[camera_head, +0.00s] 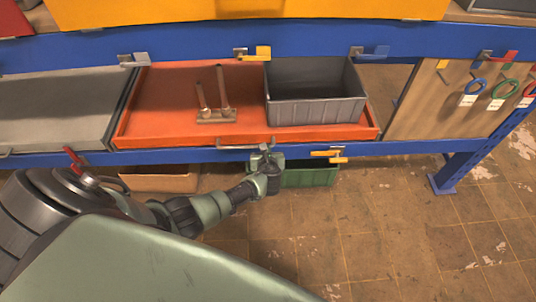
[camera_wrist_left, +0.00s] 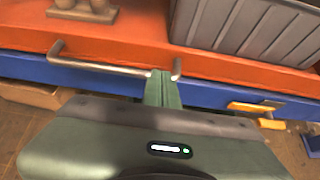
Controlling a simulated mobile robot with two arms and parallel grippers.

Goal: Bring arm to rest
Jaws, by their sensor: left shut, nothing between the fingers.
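My left arm comes in from the left in the head view. Its gripper (camera_head: 266,154) is just in front of the orange drawer's front edge, next to the metal handle (camera_head: 245,144). In the left wrist view the gripper's fingers (camera_wrist_left: 163,76) are shut together with nothing between them. They are close to the right end of the handle, which also shows there (camera_wrist_left: 110,68); I cannot tell whether they touch it. My right gripper is not in view.
The orange drawer tray (camera_head: 160,110) holds a grey bin (camera_head: 315,112) and a wooden stand with two pegs (camera_head: 216,115). A blue beam (camera_head: 400,147) runs along the front. A green crate (camera_head: 310,175) and a cardboard box (camera_head: 160,180) sit below. The floor at right is clear.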

